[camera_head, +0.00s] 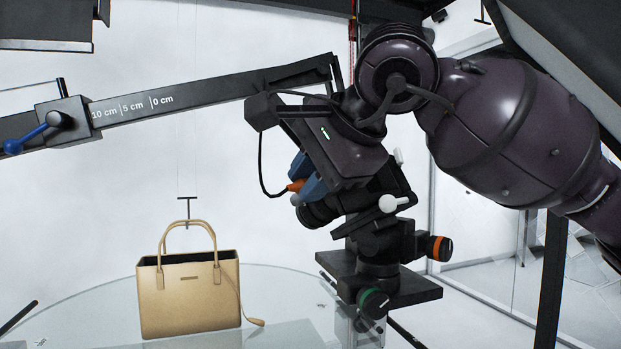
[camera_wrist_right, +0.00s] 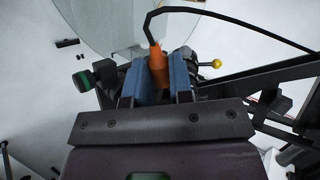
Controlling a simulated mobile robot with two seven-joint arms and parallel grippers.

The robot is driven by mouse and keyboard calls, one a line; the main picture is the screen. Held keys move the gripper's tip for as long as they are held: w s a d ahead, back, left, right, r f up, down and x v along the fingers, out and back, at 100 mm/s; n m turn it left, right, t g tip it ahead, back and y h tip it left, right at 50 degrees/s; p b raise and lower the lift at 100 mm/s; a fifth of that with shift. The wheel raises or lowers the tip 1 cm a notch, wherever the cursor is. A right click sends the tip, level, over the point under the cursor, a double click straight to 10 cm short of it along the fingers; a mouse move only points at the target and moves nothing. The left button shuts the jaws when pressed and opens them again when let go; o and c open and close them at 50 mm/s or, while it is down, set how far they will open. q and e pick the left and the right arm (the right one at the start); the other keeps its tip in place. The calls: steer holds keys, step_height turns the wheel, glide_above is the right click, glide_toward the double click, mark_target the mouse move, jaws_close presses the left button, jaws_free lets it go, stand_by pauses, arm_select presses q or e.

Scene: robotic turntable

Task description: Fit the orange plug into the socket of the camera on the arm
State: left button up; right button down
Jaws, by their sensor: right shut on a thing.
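The orange plug (camera_head: 296,186) is held between the blue fingers of my right gripper (camera_head: 305,177), at the upper side of the black camera (camera_head: 318,212). In the right wrist view the plug (camera_wrist_right: 157,66) lies between the two blue fingers of the gripper (camera_wrist_right: 157,84), its black cable leaving from the far end. The camera sits on a mount with green and orange knobs. My fingers and the gripper body hide its socket, so I cannot tell whether the plug is in it. My left gripper is in neither view.
A black arm with a centimetre scale (camera_head: 200,95) spans the upper left, with a blue-handled clamp (camera_head: 40,133). The plug's cable (camera_head: 262,165) hangs in a loop beside the gripper. A tan handbag (camera_head: 190,295) stands on the glass turntable (camera_head: 275,285) below.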

steer(key=shift+w+d, duration=0.95)
steer(key=shift+d, duration=0.05)
stand_by(0.5)
steer(key=c, duration=0.9)
jaws_free()
steer(key=shift+d, duration=0.15)
steer(key=shift+r, duration=0.1)
steer(key=v, duration=1)
steer(key=shift+s+d+r, duration=0.1)
steer(key=shift+s+r, duration=0.1)
